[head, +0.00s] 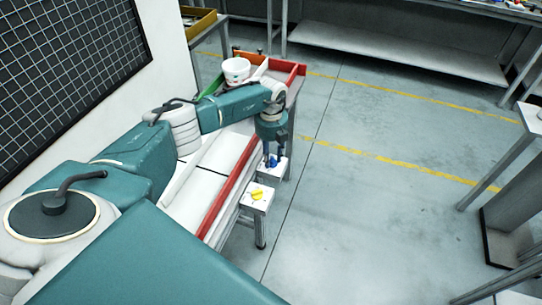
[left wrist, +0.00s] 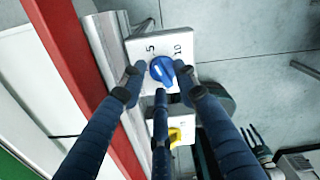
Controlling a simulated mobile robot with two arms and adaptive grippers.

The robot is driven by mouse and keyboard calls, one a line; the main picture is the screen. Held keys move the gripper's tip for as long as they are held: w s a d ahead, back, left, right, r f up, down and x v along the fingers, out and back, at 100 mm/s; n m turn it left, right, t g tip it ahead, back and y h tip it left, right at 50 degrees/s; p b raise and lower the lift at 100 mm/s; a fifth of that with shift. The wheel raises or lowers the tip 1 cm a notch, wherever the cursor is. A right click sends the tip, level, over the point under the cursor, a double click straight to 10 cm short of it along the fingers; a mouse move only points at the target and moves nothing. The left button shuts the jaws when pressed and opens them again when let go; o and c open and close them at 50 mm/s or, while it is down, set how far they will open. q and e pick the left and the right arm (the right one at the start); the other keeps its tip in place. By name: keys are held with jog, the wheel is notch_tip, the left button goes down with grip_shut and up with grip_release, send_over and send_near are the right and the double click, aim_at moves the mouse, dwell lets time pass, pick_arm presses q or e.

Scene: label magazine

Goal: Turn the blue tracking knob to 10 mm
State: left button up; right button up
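The blue tracking knob (left wrist: 162,71) sits on a white plate (left wrist: 183,45) marked 5 and 10 in the left wrist view. Its white mark points to the upper left, towards the 5. In the head view the blue knob (head: 271,161) shows just under my left gripper (head: 269,150), partly hidden. In the left wrist view the dark fingers of my left gripper (left wrist: 161,88) are spread, one on each side of the knob and one below it. They look open; I cannot tell whether any finger touches the knob.
A yellow knob (head: 257,195) on its own white block stands nearer than the blue one. A red rail (head: 230,187) runs along the white bench. A white tub (head: 236,70) stands at the bench's far end.

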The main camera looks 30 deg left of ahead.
pick_arm(q)
grip_shut()
pick_arm(e)
jog(key=shift+d, duration=0.3)
jog(key=shift+f, duration=0.1)
pick_arm(q)
jog(key=shift+w+a+f+m+b, duration=0.1)
jog(key=shift+f+m+b, duration=0.05)
jog(key=shift+m+b, duration=1.15)
jog(key=m+b, duration=0.3)
jog(key=m, duration=0.1)
jog(key=shift+w+m, duration=0.1)
jog(key=shift+m, duration=0.2)
jog(key=m+b, duration=0.3)
jog(key=m, duration=0.1)
jog(key=shift+w+m, duration=0.1)
jog(key=shift+m, duration=0.3)
jog(key=shift+r+m+b, duration=0.2)
jog(key=shift+m+b, duration=0.25)
jog(key=shift+m, duration=0.35)
pick_arm(e)
notch_tip(320, 180, down, 9)
jog(key=shift+a+f, duration=0.15)
jog(key=shift+f, duration=0.05)
jog(key=shift+s, duration=0.1)
pick_arm(q)
jog(key=shift+o, duration=1.8)
grip_release()
